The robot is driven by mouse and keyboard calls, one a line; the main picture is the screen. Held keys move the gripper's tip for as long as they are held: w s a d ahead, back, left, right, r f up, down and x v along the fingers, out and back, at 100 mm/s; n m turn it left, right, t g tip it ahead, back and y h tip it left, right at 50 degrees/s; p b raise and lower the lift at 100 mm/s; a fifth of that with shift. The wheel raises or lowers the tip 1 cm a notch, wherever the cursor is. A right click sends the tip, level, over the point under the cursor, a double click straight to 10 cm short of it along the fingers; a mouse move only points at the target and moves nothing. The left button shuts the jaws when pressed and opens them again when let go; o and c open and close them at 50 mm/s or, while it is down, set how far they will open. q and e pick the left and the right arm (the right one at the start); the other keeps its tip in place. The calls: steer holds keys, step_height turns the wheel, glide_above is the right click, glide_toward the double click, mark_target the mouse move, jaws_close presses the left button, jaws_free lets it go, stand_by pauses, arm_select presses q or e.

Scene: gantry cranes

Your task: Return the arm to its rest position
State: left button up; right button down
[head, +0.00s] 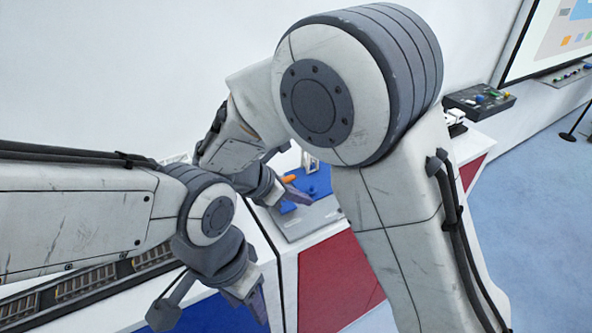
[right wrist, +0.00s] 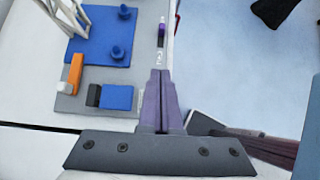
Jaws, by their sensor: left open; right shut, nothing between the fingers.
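My left arm comes in from the left in the head view, with its elbow bent and its gripper (head: 212,306) low. Its fingers are spread apart and no object shows between them. My right arm fills the middle and right of the head view. Its gripper (head: 298,195) hangs beside the grey board on the table. In the right wrist view the right gripper's two purple fingers (right wrist: 159,90) are pressed together with nothing between them. They lie beside the board's edge in that picture.
A grey board (right wrist: 75,104) bears a blue plate (right wrist: 85,47) with pegs, an orange block (right wrist: 75,70) and a blue block (right wrist: 116,97). A rail track (head: 85,284) runs below my left arm.

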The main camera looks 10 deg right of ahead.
arm_select(q)
step_height(320, 180, down, 6)
steer(key=b, duration=0.5)
steer(key=shift+r, duration=0.25)
arm_select(e)
steer(key=s+a+f+m+g+y, duration=0.1)
steer(key=s+f+m+y, duration=0.1)
steer(key=s+m+y, duration=0.2)
steer(key=s+f+m+g+y, duration=0.2)
steer(key=s+m+y, duration=0.3)
steer(key=s+m, duration=0.6)
steer(key=s, duration=0.7)
steer(key=shift+a+m+g, duration=0.3)
steer(key=shift+a, duration=0.1)
steer(key=shift+s, duration=0.1)
